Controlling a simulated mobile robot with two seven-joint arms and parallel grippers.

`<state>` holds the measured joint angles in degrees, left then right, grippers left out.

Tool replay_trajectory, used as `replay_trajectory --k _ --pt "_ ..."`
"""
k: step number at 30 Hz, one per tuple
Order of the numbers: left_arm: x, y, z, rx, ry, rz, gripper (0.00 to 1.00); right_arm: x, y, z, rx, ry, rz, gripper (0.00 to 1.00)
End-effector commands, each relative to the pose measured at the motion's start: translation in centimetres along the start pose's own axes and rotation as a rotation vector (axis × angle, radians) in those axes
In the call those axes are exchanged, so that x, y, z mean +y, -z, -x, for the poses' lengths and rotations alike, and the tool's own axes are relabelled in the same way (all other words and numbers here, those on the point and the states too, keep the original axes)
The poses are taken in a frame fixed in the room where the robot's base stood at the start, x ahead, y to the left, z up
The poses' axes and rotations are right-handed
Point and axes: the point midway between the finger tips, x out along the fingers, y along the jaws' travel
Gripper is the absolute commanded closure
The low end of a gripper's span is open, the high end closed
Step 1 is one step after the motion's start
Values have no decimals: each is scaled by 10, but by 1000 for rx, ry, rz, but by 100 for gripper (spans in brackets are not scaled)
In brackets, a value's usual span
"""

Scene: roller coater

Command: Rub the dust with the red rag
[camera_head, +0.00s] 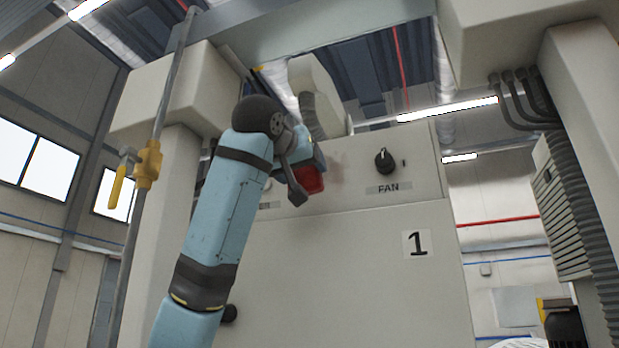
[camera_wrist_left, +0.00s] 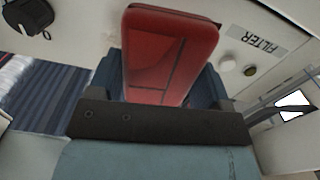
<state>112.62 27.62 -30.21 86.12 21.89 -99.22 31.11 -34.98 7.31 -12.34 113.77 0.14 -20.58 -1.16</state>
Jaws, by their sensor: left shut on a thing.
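The red rag (camera_head: 312,180) is a red block-like pad, held in my left gripper (camera_head: 302,168) in front of the upper panel of the pale cabinet. The wrist view shows the rag (camera_wrist_left: 170,45) between the blue fingers of the left gripper (camera_wrist_left: 160,85), which is shut on it. A faint brownish smear of dust (camera_head: 337,168) shows on the panel just right of the rag in the head view. The gripper and rag may hide part of it. I cannot tell whether the rag touches the panel. My right gripper is not in view.
A black FAN knob (camera_head: 385,161) sticks out right of the dust; the wrist view shows a black knob (camera_wrist_left: 28,17) and a FILTER label (camera_wrist_left: 264,39). A grey pipe with a yellow valve (camera_head: 148,164) stands at left.

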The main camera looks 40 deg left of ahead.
Motion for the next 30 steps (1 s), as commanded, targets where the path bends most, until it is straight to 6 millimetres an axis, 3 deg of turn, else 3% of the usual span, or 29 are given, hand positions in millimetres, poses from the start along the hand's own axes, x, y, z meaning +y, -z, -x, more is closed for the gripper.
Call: replay_trajectory --k 9,18,30 --pt "0 3 -24 2 0 -1 47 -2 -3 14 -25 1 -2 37" --pt "0 2 -51 3 -1 0 47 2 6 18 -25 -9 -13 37" --pt "0 1 -59 4 -1 0 47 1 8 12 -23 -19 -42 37"
